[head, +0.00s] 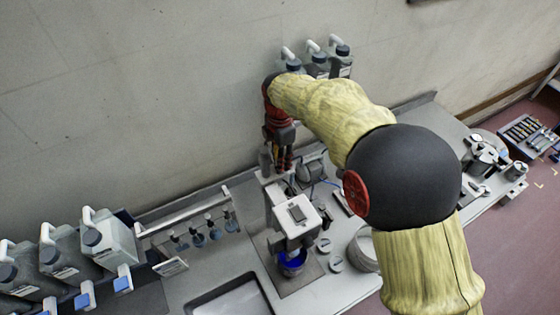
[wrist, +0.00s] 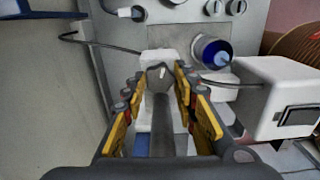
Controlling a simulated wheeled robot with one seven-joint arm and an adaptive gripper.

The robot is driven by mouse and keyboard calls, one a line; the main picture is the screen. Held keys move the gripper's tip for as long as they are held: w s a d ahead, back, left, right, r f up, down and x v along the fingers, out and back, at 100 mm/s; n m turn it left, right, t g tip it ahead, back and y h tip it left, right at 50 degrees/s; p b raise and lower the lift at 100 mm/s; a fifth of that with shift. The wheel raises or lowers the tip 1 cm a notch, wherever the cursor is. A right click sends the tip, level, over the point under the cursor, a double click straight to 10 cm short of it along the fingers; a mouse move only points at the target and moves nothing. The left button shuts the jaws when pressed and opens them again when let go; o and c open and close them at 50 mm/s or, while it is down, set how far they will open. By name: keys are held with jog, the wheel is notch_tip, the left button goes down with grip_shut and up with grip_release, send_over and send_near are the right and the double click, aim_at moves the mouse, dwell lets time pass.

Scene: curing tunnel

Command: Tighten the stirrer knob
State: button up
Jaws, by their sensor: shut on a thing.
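The stirrer stands on the bench in the head view, with a white motor head (head: 298,216) above a beaker of blue liquid (head: 292,264). The wrist view also shows the white head (wrist: 262,100) at the right and the beaker (wrist: 212,50) beyond it. My gripper (wrist: 160,76) reaches down at the back of the stirrer, its yellow-padded fingers on either side of a grey lobed part that looks like the knob (wrist: 158,74). It is shut on this part. A grey rod (wrist: 162,130) runs between the fingers toward the camera. In the head view the knob is too small to make out.
Grey jugs (head: 90,240) stand at the left, and more jugs (head: 318,65) stand behind my arm by the wall. A rack of small flasks (head: 200,230) and a shallow tray (head: 232,298) are left of the stirrer. A cable (wrist: 100,42) crosses near the fingers.

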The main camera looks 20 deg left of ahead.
jog(key=shift+m, duration=1.1)
jog(key=shift+r+b, duration=0.1)
jog(key=shift+b, duration=0.2)
jog(key=o, duration=1.2)
jog(key=shift+c, duration=0.2)
notch_tip(320, 180, up, 12)
